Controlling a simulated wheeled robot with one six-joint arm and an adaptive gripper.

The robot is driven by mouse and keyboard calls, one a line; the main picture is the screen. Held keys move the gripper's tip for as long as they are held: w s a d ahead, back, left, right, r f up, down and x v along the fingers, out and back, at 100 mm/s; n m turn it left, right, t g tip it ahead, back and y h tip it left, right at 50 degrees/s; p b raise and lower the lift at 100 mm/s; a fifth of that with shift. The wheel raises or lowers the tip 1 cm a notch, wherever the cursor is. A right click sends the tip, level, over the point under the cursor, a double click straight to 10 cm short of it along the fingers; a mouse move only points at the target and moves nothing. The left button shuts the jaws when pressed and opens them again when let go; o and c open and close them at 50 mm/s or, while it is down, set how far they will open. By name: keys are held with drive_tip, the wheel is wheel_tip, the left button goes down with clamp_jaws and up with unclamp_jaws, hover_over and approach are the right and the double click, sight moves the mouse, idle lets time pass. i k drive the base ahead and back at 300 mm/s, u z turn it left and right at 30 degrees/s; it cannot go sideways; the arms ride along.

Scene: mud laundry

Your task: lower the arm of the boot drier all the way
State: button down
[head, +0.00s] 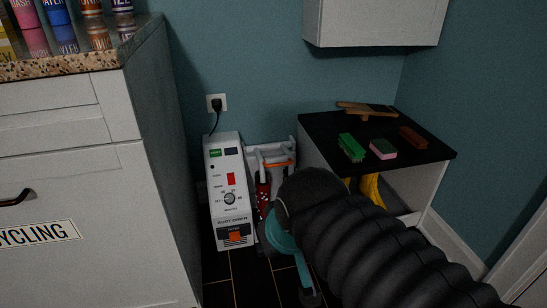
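The boot drier is a white upright box (228,185) on the floor, between the cabinet and the black-topped bench. Its front has a green and a dark display, a red switch, a round dial and an orange patch low down. Beside it on the right is a white rack-like part (287,150) with an orange bar (276,164) and red pieces below. I cannot tell for sure which part is its arm. My black ribbed arm covers the lower right of this area. My gripper (300,282) hangs low by the drier, mostly hidden; its fingers cannot be made out clearly.
The black-topped bench (327,128) holds a green brush (351,147), a pink-and-green sponge (383,149), a brown block (412,137) and a wooden brush (365,109). A yellow thing (372,190) is below. The drier's plug (216,104) is in the wall. A cabinet (150,150) stands close left.

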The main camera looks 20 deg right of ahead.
sight(288, 157)
drive_tip(key=k, duration=1.1)
drive_tip(key=z, duration=0.5)
drive_tip(key=i, duration=1.55)
drive_tip(key=u, duration=0.7)
